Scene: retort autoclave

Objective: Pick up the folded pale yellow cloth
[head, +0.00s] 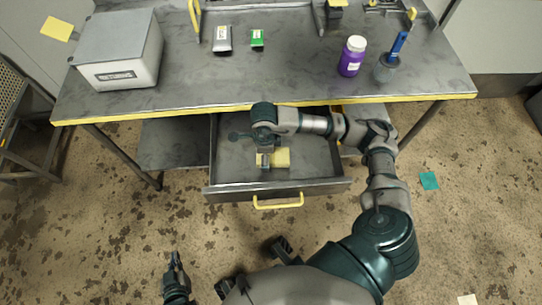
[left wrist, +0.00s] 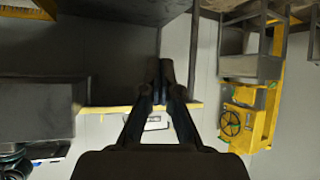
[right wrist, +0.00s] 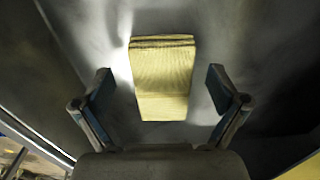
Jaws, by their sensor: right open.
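The folded pale yellow cloth (head: 283,158) lies in the open drawer (head: 230,172) under the workbench. In the right wrist view the cloth (right wrist: 163,88) is centred ahead of my right gripper, with its folded edge at the top. My right gripper (head: 264,160) points down into the drawer and covers part of the cloth in the head view. Its two fingers are spread, one to each side of the cloth, and do not appear to touch it. My left gripper (head: 175,262) is low at the left, away from the drawer; its fingertips meet with nothing visible between them (left wrist: 160,78).
The drawer front has a yellow handle (head: 278,203). The drawer around the cloth looks clear.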

